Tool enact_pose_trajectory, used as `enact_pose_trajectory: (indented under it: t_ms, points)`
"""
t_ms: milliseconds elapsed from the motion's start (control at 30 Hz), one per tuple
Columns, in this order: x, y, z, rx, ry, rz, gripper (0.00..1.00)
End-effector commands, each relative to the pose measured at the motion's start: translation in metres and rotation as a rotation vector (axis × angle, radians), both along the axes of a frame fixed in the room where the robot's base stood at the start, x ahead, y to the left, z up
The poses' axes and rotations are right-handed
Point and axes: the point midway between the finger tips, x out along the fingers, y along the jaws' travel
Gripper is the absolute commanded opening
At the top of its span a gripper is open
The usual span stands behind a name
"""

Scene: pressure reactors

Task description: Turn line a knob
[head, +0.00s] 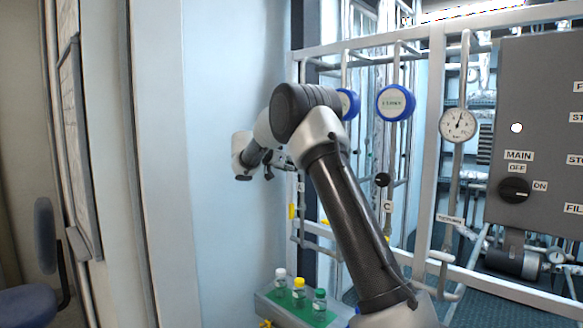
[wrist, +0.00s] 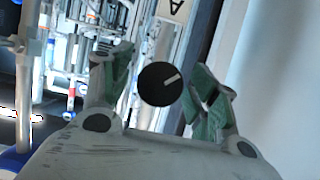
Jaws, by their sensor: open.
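The line A knob (wrist: 158,84) is round and black with a white pointer mark, and it shows in the wrist view close to the "A" label (wrist: 174,9). My gripper (wrist: 162,72) is open, with one green-padded finger on each side of the knob. The knob appears between the fingers; I cannot tell whether they touch it. In the head view my gripper (head: 284,163) is partly hidden behind my arm, near the "A" label (head: 301,187). The line A knob cannot be made out there.
Another black knob (head: 381,180) sits above the "C" label (head: 388,207). A grey panel (head: 540,70) with a MAIN knob (head: 515,190) and a gauge (head: 459,125) stand at right. Bottles on a green tray (head: 310,314) are below my arm. A pale wall (head: 220,90) is at left.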

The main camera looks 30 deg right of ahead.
Motion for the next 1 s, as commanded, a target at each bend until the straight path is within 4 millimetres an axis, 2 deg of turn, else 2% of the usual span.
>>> enact_pose_trajectory:
  t_ms: [133, 300, 367, 400, 767, 1000]
  points:
    - [0.0, 0.0003, 0.0002, 0.0, 0.0, 0.0, 0.58]
    - [-0.0001, 0.0004, 0.0003, 0.0, 0.0, 0.0, 0.27]
    - [-0.0002, 0.0004, 0.0002, 0.0, 0.0, 0.0, 0.16]
    - [-0.0001, 0.0004, 0.0003, 0.0, 0.0, 0.0, 0.14]
    - [0.0006, 0.0008, -0.0001, -0.018, 0.051, 0.001, 0.14]
    - [0.0011, 0.0014, -0.0001, -0.071, 0.195, 0.0, 0.14]
